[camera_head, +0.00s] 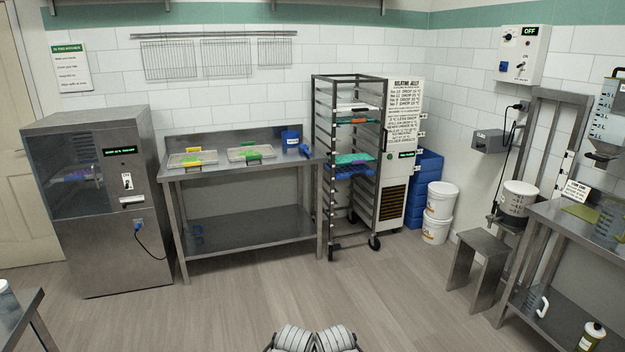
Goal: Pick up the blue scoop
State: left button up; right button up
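A small blue object (306,150) that looks like the blue scoop lies near the right end of the steel table (240,244) by the back wall. It is too small to make out its bowl and handle clearly. A blue tub (290,137) stands just behind and to the left of it. Only grey parts of my own arms show at the bottom edge, far from the table. Neither gripper's fingers can be seen.
Two trays, left (192,159) and right (251,153), lie on the same table. A wheeled rack (345,77) stands close to the table's right end. A steel cabinet (98,232) stands at left. The floor (250,300) in front is clear.

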aim_at(303, 147)
jog(key=i, duration=1.95)
jog(key=i+z, duration=0.1)
jog(key=i, duration=0.55)
jog(key=i+j, duration=0.1)
jog(key=i, duration=0.5)
jog(key=i+j+z, duration=0.15)
jog(key=i, duration=0.5)
jog(key=i+j+z, duration=0.25)
jog(key=i, duration=0.35)
